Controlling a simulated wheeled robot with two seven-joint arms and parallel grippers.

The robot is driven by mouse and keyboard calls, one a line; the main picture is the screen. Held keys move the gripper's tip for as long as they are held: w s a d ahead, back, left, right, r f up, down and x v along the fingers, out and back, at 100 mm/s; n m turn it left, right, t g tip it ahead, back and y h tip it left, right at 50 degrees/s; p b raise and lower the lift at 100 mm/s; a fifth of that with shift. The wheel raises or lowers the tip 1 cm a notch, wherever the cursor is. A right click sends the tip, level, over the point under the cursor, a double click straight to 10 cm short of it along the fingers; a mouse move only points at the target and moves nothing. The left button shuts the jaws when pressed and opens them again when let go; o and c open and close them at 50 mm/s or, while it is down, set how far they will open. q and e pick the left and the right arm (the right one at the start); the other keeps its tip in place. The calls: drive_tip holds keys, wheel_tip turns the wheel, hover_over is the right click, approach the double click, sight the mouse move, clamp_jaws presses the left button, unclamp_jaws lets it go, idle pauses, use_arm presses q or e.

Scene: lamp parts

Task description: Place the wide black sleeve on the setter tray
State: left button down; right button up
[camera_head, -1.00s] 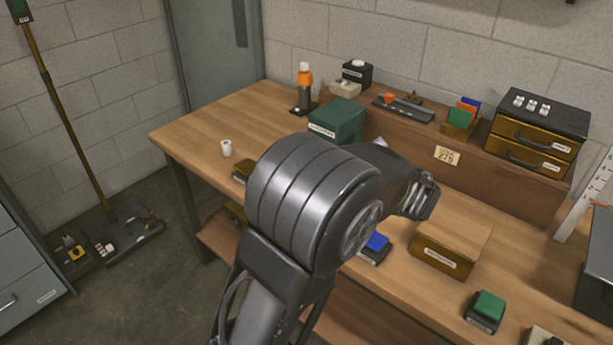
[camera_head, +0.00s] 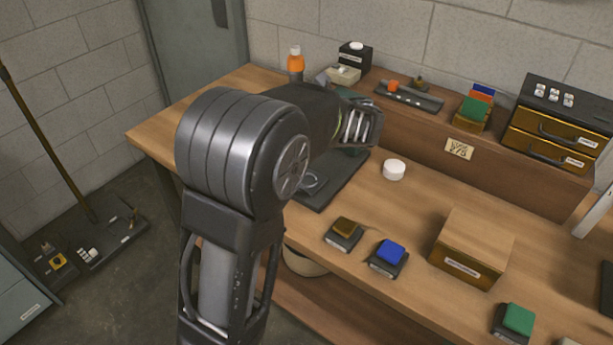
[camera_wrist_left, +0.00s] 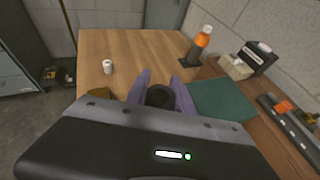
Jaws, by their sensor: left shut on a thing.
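In the left wrist view, my left gripper (camera_wrist_left: 161,78) is shut on the wide black sleeve (camera_wrist_left: 160,97), which sits between the two purple-grey fingers. Its lower part is hidden by the gripper body. In the head view, my left arm covers the gripper and the sleeve. A dark flat tray (camera_head: 338,190) lies on the bench beside my arm, with a grey ring-shaped part on it. My arm partly covers it, and I cannot tell for sure that it is the setter tray. My right gripper is in neither current view.
A teal box (camera_wrist_left: 222,100) stands right of the fingers. A small white cylinder (camera_wrist_left: 107,67) is on the far left bench, a white round piece (camera_head: 393,170) near the tray. Blue-topped (camera_head: 390,252) and brown-topped blocks stand in front.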

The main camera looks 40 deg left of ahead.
use_arm(q)
wheel_tip(320, 180, down, 14)
drive_tip(key=shift+b, duration=0.95)
drive_tip(key=shift+f, duration=2)
drive_tip(key=shift+f+b, duration=0.1)
drive_tip(key=shift+b, duration=0.25)
drive_tip(key=c, duration=1.5)
unclamp_jaws()
drive_tip(key=shift+f, duration=0.1)
drive_tip(key=shift+c, duration=0.2)
drive_tip(key=o, duration=0.5)
drive_tip(key=shift+c, duration=0.2)
drive_tip(key=shift+r, duration=0.25)
drive_tip(key=v, duration=1.2)
drive_tip(key=shift+p, duration=0.3)
